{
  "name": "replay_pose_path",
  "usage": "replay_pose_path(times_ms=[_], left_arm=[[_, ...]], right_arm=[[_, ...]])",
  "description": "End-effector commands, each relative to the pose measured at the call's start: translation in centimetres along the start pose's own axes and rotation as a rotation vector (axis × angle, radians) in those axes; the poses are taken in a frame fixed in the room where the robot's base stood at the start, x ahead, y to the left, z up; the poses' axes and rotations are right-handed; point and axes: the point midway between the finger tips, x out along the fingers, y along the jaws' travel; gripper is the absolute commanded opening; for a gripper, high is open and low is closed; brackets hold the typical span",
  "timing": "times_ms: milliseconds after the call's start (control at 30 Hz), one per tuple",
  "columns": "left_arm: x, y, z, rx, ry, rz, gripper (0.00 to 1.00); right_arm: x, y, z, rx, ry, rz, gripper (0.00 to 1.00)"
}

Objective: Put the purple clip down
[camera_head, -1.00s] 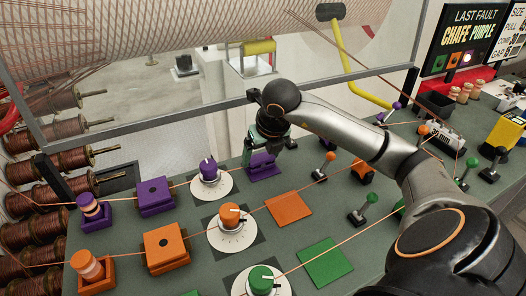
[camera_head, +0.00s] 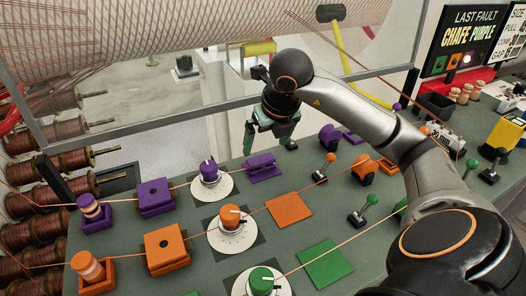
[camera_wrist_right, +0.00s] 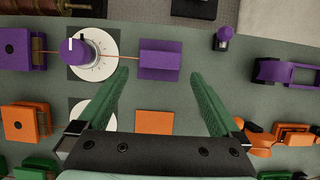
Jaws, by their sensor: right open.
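The purple clip (camera_head: 263,167) sits on the bench at the purple mat, right of the purple dial (camera_head: 209,173), on the wire's line. In the right wrist view the clip (camera_wrist_right: 160,59) shows from above, just beyond and between the fingertips. My right gripper (camera_head: 270,147) is open and empty, above and behind the clip, apart from it. Its two green fingers (camera_wrist_right: 158,82) are spread wide in the wrist view. My left gripper is not in view.
A bare orange mat (camera_head: 288,208) and a green mat (camera_head: 327,264) lie nearer. Orange (camera_head: 231,218) and green dials (camera_head: 262,281) stand left of them. Levers and an orange stand (camera_head: 362,171) are to the right. A grey frame rail (camera_head: 200,108) runs behind the bench.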

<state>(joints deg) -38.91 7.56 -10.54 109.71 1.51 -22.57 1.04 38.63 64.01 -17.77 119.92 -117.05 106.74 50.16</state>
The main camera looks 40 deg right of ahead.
Motion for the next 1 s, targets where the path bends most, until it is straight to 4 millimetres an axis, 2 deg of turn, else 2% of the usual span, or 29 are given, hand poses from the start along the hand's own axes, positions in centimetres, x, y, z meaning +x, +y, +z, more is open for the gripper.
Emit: replay_pose_path(times_ms=[33,100,300,1000], left_arm=[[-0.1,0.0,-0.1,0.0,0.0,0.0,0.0],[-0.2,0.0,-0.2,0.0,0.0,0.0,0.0],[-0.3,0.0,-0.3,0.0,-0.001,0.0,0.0],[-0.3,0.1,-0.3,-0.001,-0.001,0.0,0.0]], right_arm=[[-1.3,0.0,0.2,0.001,-0.006,0.002,1.0],[-2.5,0.0,0.1,0.0,-0.005,0.0,1.0],[-4.9,0.0,0.1,0.001,-0.002,0.0,1.0],[-5.2,0.0,0.0,0.001,0.001,-0.001,1.0]])
